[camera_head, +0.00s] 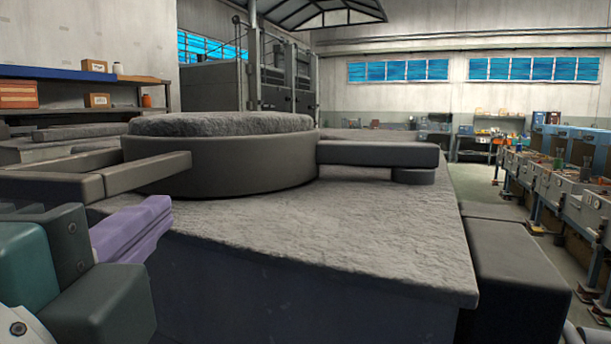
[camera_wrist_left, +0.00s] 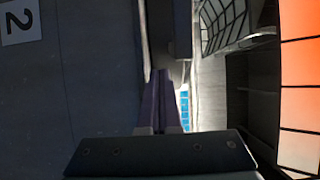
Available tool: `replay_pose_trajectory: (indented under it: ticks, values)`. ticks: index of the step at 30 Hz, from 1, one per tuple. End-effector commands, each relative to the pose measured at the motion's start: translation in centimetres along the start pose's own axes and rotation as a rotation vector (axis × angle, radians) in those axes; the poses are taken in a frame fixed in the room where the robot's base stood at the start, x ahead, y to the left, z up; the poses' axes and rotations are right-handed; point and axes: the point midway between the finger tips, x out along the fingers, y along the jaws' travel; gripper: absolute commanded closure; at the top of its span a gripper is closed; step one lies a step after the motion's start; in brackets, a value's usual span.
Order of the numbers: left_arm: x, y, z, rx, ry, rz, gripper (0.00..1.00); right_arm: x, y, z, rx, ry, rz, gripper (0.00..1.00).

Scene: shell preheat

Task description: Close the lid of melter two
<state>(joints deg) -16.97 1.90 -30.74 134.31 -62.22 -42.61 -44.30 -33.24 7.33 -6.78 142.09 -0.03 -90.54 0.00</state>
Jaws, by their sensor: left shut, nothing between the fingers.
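The melter (camera_head: 390,235) is a large dark grey block with a rough, lighter top. Its round, thick lid (camera_head: 240,165) lies flat at the top; I cannot tell whether it fully covers an opening. A bar handle (camera_head: 150,172) sticks out from the lid's left, and a hinge arm (camera_head: 375,154) runs right to a short pivot. My left gripper (camera_head: 160,208), with purple fingers, is shut and empty at the lower left, just below the handle in the picture; contact is unclear. It also shows in the left wrist view (camera_wrist_left: 161,78), beside a dark panel marked "2" (camera_wrist_left: 21,22). My right gripper is not in view.
A lower dark block (camera_head: 515,265) adjoins the melter's right side. Shelves with boxes (camera_head: 85,90) stand at the back left. A tall grey cabinet (camera_head: 240,85) stands behind the lid.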

Motion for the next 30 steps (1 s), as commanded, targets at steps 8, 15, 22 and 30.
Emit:
replay_pose_trajectory:
  ticks: [8, 15, 22, 30]
  values:
    - [5.6, 0.1, 0.0, 0.004, -0.001, -0.002, 1.0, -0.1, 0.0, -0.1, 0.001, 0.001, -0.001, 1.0]
    - [8.0, 0.1, 0.0, 0.003, 0.0, 0.001, 1.0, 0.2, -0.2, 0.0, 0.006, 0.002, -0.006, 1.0]
    - [8.3, 0.1, 0.0, 0.002, 0.001, 0.002, 1.0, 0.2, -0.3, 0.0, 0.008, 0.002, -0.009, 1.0]
    - [9.0, -0.1, 0.1, 0.012, 0.027, 0.001, 1.0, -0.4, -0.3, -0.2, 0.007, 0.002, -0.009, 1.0]
